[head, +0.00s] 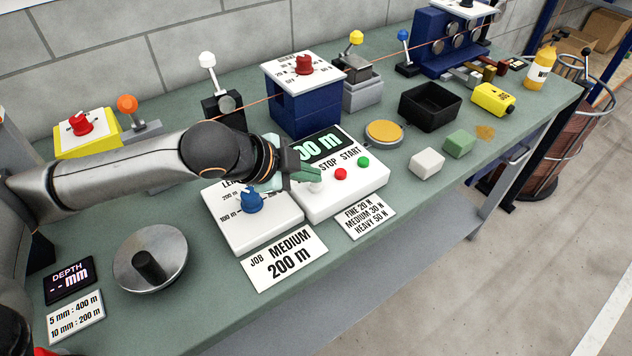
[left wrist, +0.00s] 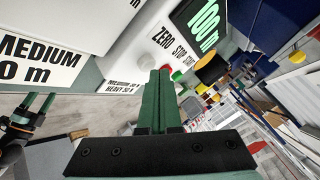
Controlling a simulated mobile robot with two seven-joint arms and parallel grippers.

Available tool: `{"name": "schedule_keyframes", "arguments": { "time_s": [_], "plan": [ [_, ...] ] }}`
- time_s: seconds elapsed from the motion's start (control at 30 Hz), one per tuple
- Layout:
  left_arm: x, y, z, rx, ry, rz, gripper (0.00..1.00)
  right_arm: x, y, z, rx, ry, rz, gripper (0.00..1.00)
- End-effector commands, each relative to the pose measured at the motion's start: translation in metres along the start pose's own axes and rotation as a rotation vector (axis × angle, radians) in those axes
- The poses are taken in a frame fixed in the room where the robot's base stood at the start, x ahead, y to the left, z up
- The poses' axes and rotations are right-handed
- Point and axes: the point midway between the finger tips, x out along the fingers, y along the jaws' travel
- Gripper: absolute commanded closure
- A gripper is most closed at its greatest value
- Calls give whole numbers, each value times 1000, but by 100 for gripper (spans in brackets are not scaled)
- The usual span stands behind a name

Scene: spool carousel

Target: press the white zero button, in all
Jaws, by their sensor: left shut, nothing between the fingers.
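The white zero button (head: 316,188) is on the white control box (head: 345,192), left of the red stop button (head: 340,174) and green start button (head: 363,161). My left gripper (head: 320,177) is shut and empty, its green fingertips over the zero button and partly covering it. I cannot tell whether they touch it. The display (left wrist: 202,25) reads 100 m. My right gripper (left wrist: 38,98) shows in the left wrist view, its fingers apart.
The white box with a blue knob (head: 251,200) stands left of the control box. The job card (head: 284,259) reads MEDIUM 200 m. A yellow round pad (head: 384,132), white block (head: 427,163) and green block (head: 459,143) lie to the right. A metal disc (head: 150,257) lies front left.

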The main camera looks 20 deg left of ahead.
Motion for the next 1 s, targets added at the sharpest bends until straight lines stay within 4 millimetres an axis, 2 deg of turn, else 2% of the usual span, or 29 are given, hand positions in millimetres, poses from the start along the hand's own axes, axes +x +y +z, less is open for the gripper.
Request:
{"name": "schedule_keyframes", "arguments": {
  "time_s": [1.0],
  "plan": [
    [8, 6, 6, 0, -1, 1, 100, 1, 0, 1, 0, 0, 0, 28]
  ]
}}
